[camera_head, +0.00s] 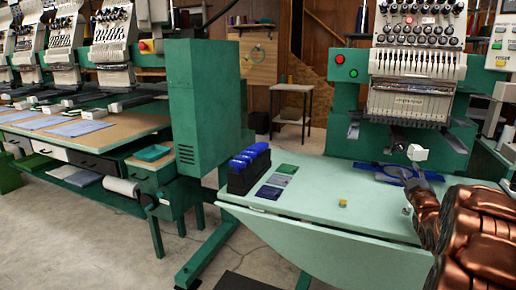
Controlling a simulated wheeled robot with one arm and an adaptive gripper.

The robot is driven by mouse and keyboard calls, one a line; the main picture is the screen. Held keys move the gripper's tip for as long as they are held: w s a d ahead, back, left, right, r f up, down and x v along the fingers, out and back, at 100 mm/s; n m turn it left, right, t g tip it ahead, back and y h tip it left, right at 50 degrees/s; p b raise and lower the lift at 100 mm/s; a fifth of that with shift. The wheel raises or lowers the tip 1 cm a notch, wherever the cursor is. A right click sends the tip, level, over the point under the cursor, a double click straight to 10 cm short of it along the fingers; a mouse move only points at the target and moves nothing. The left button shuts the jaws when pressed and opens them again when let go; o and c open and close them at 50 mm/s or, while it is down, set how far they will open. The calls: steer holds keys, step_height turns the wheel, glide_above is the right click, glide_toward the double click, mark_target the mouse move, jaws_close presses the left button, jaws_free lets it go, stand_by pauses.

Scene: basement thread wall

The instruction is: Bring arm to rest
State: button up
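My copper-coloured arm comes in at the lower right and reaches over the pale green machine table (325,228). My gripper (412,190) is at the arm's far end, above the right part of the table. It is small and partly hidden by the arm, so its fingers cannot be made out clearly. A white block (417,153) shows just beyond it; I cannot tell whether the two touch. A blue hoop (392,172) lies behind the gripper, below the embroidery machine's head (415,85).
A black holder with blue-topped items (249,170) stands at the table's left end, beside several flat patches (278,181). A small yellow-topped block (343,203) sits near the front middle. A tall green cabinet (196,115) and another long machine table (95,137) stand left.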

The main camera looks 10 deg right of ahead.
steer(key=s+a+r+m+g+y+p, duration=0.1)
steer(key=s+a+r+g+y+p, duration=0.15)
steer(key=a+p, duration=0.45)
steer(key=s+a+r+m+g+y+p, duration=0.1)
steer(key=s+a+g+p, duration=0.25)
steer(key=a, duration=0.85)
steer(key=s+a+r+m+g+y+p, duration=0.15)
steer(key=a+g+p, duration=0.25)
steer(key=a, duration=0.5)
steer(key=s+a+r+g+y+p, duration=0.1)
steer(key=s+a+r+g+p, duration=0.1)
steer(key=s+a, duration=0.5)
steer(key=s+a+r+g+y+p, duration=0.1)
steer(key=s+a+r+g+p, duration=0.2)
steer(key=s+a, duration=0.4)
steer(key=s+a+r+g+y+p, duration=0.2)
steer(key=s+a+g+p, duration=0.2)
steer(key=s, duration=1.5)
steer(key=a+p, duration=0.2)
steer(key=a, duration=0.1)
steer(key=shift+s+r+g, duration=0.25)
steer(key=shift+s+g, duration=0.05)
steer(key=shift+s, duration=0.05)
